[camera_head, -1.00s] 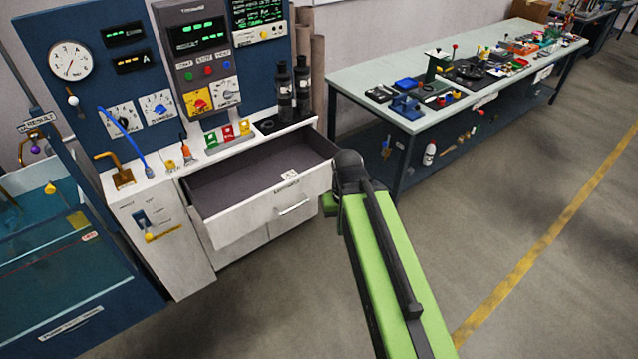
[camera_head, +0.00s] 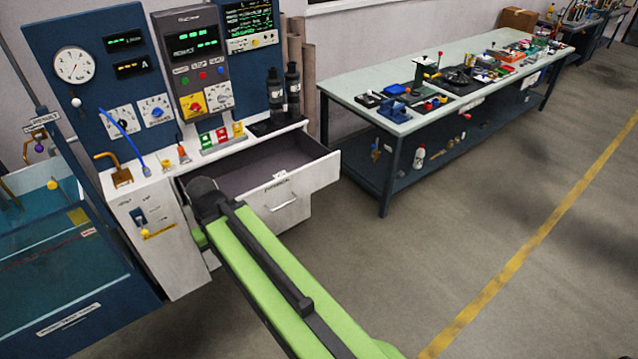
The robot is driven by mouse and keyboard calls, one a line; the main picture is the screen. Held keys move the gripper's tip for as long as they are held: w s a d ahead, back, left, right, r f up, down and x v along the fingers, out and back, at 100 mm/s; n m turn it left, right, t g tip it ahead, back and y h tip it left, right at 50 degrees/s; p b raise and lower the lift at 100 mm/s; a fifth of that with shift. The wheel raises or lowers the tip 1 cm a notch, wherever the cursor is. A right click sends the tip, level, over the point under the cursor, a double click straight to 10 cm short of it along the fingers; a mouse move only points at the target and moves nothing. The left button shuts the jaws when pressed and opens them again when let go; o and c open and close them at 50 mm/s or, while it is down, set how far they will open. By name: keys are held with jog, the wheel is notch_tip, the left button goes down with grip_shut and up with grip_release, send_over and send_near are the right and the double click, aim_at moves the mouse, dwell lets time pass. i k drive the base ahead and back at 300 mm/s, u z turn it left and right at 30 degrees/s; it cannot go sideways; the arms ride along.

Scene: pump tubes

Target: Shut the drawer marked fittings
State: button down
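A white drawer (camera_head: 313,180) stands pulled open from the white cabinet below the blue instrument panel. Its dark inside (camera_head: 262,165) shows and looks empty where visible. The front has a bar handle (camera_head: 283,203) and a small label with dark lettering above it, too small to read surely. My green arm reaches up from the bottom, and its dark end covers the left part of the drawer front. My gripper (camera_head: 199,238) is mostly hidden behind the arm's end, with only a bit of green showing. Its fingers cannot be made out, nor whether it touches the drawer.
A blue tank (camera_head: 75,290) stands at the left beside the cabinet. Two black bottles (camera_head: 293,90) stand on the cabinet top. A long workbench (camera_head: 385,130) with several tools runs along the right. The floor (camera_head: 440,235) between bench and yellow line is clear.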

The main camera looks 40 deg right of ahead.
aim_at(246, 174)
jog(key=i, duration=1)
jog(key=u, duration=0.05)
